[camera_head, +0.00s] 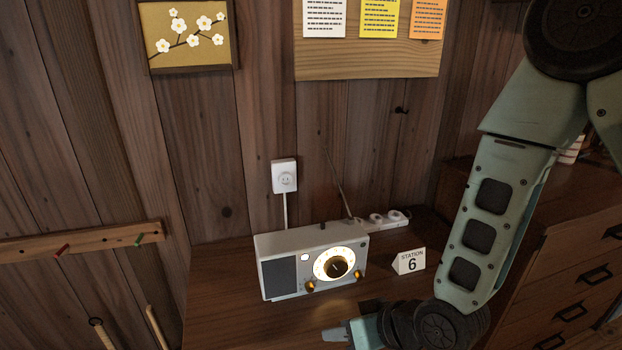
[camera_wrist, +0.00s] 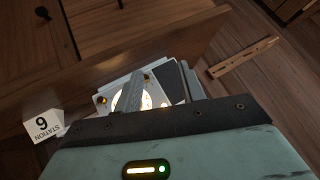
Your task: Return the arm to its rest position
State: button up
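My arm (camera_head: 492,220) reaches down from the upper right of the head view. It bends at a dark joint low in the picture. My gripper (camera_head: 328,334) points left at the bottom edge, in front of the radio. In the wrist view, my gripper (camera_wrist: 134,82) shows as one narrow grey shape over the radio, with no visible gap between the fingers, and looks shut and empty. The white radio (camera_head: 312,261) stands on the wooden cabinet top, with its dial lit. It also shows behind the fingers in the wrist view (camera_wrist: 172,84).
A "STATION 6" card (camera_head: 409,262) stands right of the radio. A power strip (camera_head: 383,220) lies behind it, and a wall outlet (camera_head: 284,176) is above. A drawer chest (camera_head: 570,270) stands at right. A peg rail (camera_head: 85,242) is on the left wall.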

jog(key=s+d+r+n+g+h, duration=0.1)
jog(key=s+d+r+g+h, duration=0.1)
jog(key=s+r, duration=0.5)
jog(key=s+d+r+n+g+h+p, duration=0.1)
jog(key=s+d+r+n+g+h, duration=0.1)
jog(key=s+d+r, duration=0.4)
notch_tip(320, 180, up, 4)
jog(key=s+g+h, duration=0.1)
jog(key=s+h, duration=0.1)
jog(key=shift+h, duration=0.3)
jog(key=shift+f, duration=0.1)
dwell(0.7)
